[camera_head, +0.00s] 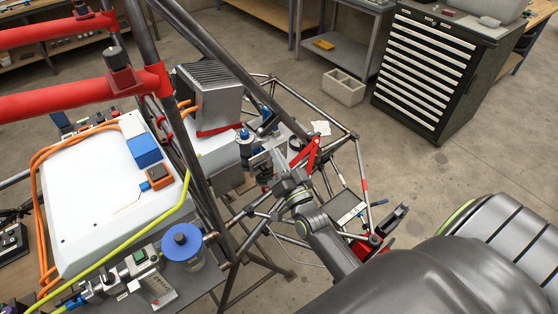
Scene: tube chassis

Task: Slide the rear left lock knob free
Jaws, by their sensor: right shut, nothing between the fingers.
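The tube chassis has dark tubes and red tubes (65,105). A black knob (118,57) stands on one red tube, and another dark knob (80,8) sits farther back. A small blue-topped knob (244,134) is near the grey finned box, and a large blue-capped cylinder (181,240) stands in front. I cannot tell which of these is the rear left lock knob. My right gripper (264,155) is shut and empty, beside the small blue-topped knob among the tubes. Its fingertips are partly hidden by hardware. My left gripper is out of view.
A white box (105,205) with orange cables fills the chassis's left side. A grey finned box (212,92) stands behind it. Diagonal dark tubes cross close to my right gripper.

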